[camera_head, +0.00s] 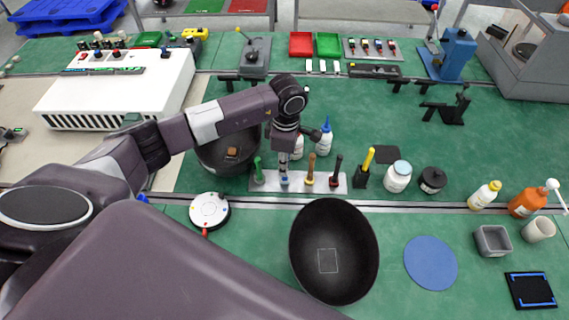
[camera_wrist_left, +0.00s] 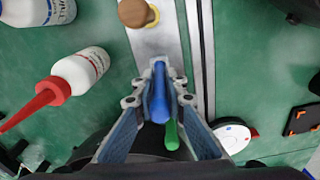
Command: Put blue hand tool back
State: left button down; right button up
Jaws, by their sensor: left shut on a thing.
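The blue hand tool (camera_wrist_left: 159,104) shows between the fingers of my left gripper (camera_wrist_left: 162,76) in the left wrist view, and the fingers are shut on its handle. In the head view my left gripper (camera_head: 284,165) points down over the silver tool rack (camera_head: 272,186), with a bit of the blue tool (camera_head: 284,179) below it. The tool is at its place in the rack; whether it is fully seated I cannot tell. A green-handled tool (camera_head: 259,172) stands left of it; brown (camera_head: 310,171) and dark red (camera_head: 336,172) handles stand to its right. My right gripper is not in view.
A black bowl (camera_head: 222,160) stands behind the rack on the left, and a larger black bowl (camera_head: 333,250) in front. White bottles (camera_head: 325,139) stand close behind the rack. A round white device (camera_head: 209,211) lies front left. The green mat is clear near the blue disc (camera_head: 430,262).

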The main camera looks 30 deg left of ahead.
pick_arm(q)
jog(key=shift+f, duration=0.15)
jog(key=c, duration=2)
grip_release()
jog(key=shift+o, duration=0.2)
jog(key=shift+r, duration=0.2)
jog(key=shift+w+r, duration=0.1)
jog(key=shift+r, duration=0.3)
notch_tip(320, 180, up, 10)
jog(key=b, duration=0.3)
jog(key=shift+d+f, duration=0.1)
jog(key=shift+f, duration=0.05)
jog(key=shift+r, duration=0.75)
